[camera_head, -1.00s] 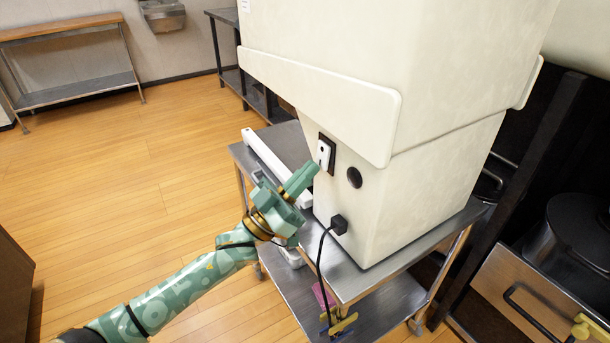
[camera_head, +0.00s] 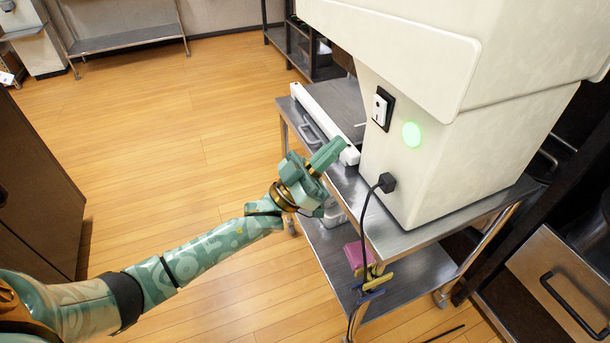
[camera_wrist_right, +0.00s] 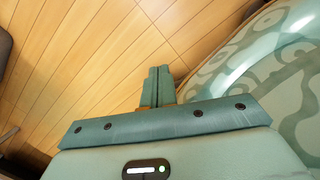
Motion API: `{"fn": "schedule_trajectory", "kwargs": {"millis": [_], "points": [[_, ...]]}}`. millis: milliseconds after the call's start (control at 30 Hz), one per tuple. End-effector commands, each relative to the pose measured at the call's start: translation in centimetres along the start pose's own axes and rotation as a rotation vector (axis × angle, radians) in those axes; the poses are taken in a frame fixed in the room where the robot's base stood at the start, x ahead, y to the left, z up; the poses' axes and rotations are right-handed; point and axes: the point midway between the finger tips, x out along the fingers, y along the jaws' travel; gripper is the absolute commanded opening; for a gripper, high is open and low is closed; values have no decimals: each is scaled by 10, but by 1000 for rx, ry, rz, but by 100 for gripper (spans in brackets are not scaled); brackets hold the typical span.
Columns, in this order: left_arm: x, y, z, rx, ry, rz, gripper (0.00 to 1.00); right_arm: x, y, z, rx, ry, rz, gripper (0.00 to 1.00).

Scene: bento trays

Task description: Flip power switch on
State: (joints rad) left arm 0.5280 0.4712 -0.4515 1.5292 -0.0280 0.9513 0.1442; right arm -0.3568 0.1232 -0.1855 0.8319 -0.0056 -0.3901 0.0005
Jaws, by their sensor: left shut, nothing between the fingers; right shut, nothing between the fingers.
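The power switch (camera_head: 380,109) is a white rocker in a black frame on the side of a large cream machine (camera_head: 420,165). Beside it, a round indicator (camera_head: 412,134) glows green. A black plug with a cord (camera_head: 387,183) sits lower on the same face. My left gripper (camera_head: 335,150) is shut and empty, left of and below the switch, apart from it. My right gripper (camera_wrist_right: 160,85) shows in the right wrist view, shut and empty, over the wood floor. It does not show in the head view.
The machine stands on a metal cart (camera_head: 425,236) with a lower shelf. A long white bar (camera_head: 318,118) lies on the cart behind my left gripper. A dark cabinet (camera_head: 35,190) is at left. The floor between is open.

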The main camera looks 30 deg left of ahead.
Motion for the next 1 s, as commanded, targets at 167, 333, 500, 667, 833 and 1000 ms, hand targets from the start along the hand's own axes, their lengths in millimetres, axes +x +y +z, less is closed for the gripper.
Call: {"fn": "schedule_trajectory", "kwargs": {"millis": [167,333,500,667,833,1000], "points": [[-36,-1,7,-1,-3,-2,0,1,8,-2,0,2,9,0],[-59,0,11,0,-1,-2,0,2,9,-8,1,9,12,0],[-68,0,12,-1,0,-1,0,2,9,-9,2,11,12,0],[-69,0,12,-1,0,0,0,1,8,-8,2,11,9,0],[-69,0,12,-1,1,0,0,1,6,-7,2,9,7,0],[-68,0,12,0,1,0,0,1,3,-4,3,6,4,0]]}}
